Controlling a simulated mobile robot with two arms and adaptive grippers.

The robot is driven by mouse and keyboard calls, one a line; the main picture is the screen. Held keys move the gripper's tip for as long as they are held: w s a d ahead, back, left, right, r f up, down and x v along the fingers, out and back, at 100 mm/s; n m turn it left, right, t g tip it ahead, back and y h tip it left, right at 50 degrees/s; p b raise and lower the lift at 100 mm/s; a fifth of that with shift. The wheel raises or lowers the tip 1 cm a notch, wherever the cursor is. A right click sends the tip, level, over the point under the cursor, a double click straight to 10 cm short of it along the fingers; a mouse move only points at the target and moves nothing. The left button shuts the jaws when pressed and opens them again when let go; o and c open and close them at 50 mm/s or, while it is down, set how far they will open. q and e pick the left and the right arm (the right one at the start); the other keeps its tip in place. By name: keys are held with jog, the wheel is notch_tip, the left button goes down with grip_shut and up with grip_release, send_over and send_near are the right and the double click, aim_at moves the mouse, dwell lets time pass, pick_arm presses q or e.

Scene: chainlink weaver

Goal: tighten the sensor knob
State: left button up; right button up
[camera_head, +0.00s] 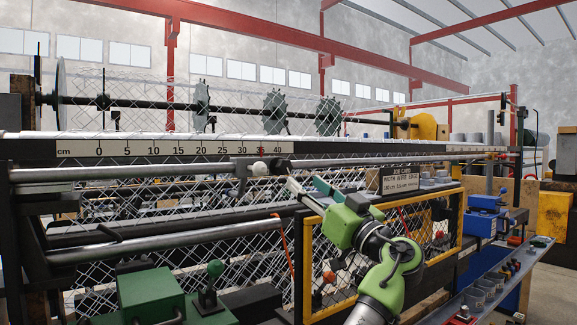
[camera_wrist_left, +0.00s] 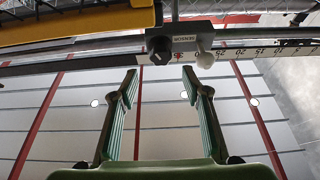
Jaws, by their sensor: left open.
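The sensor is a small grey block with a SENSOR label (camera_wrist_left: 184,39) on the rail. It carries a dark round knob (camera_wrist_left: 160,49) with a pale line across its face and a white ball (camera_wrist_left: 205,59) beside it. In the head view the knob (camera_head: 277,164) and white ball (camera_head: 260,168) sit below the ruler near its 35 mark. My left gripper (camera_head: 308,187) is to the right of and below them. In the left wrist view my left gripper (camera_wrist_left: 162,82) is open and empty, its fingertips apart from the knob. My right gripper is not in view.
A ruler (camera_head: 160,148) runs above a grey rail (camera_head: 130,172), with chain-link mesh (camera_head: 215,265) below. A yellow-framed mesh guard (camera_head: 305,265) stands beside my left arm. A job card (camera_head: 408,177) stands to the right. A green machine (camera_head: 150,293) with a lever is at lower left.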

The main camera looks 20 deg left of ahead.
aim_at(287, 170)
pick_arm(q)
jog(key=p+x, duration=0.1)
jog(key=x, duration=0.3)
jog(key=shift+a+r, duration=0.1)
jog(key=shift+a, duration=0.2)
jog(key=p+x, duration=0.1)
jog(key=x, duration=0.2)
jog(key=shift+w, duration=0.1)
jog(key=shift+w+a, duration=0.3)
jog(key=shift+a, duration=0.05)
jog(key=shift+c, duration=0.3)
jog(key=c, duration=1)
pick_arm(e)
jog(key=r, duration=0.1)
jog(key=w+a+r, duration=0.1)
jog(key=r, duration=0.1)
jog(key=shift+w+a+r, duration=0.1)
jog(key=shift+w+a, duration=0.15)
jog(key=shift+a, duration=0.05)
